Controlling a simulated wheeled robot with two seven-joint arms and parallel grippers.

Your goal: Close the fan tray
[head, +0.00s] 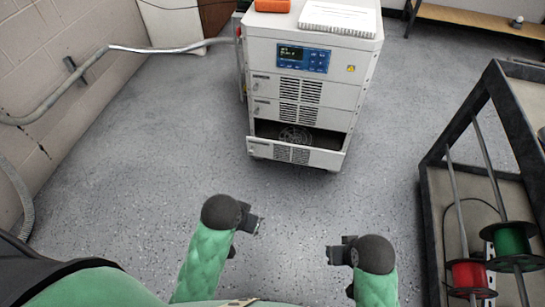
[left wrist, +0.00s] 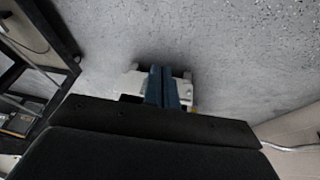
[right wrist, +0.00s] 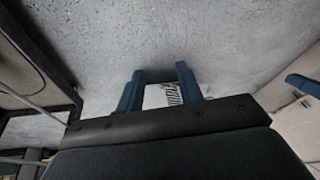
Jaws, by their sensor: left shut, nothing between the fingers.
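The fan tray (head: 296,154) is the lowest drawer of the white cabinet (head: 313,65). It stands pulled out, and a round fan (head: 296,137) shows inside it behind the vented front. My left gripper (head: 256,224) is in front of the cabinet, well short of the tray. In the left wrist view its two blue fingers (left wrist: 162,87) are together with nothing between them. My right gripper (head: 331,254) is also short of the tray, lower right in the head view. In the right wrist view its fingers (right wrist: 158,85) are apart and hold nothing.
Above the tray are two closed drawers (head: 287,101) and a blue display panel (head: 303,57). An orange item (head: 272,5) and papers (head: 338,16) lie on top. A dark rack (head: 436,190) with red and green spools stands at right. Floor between me and the cabinet is clear.

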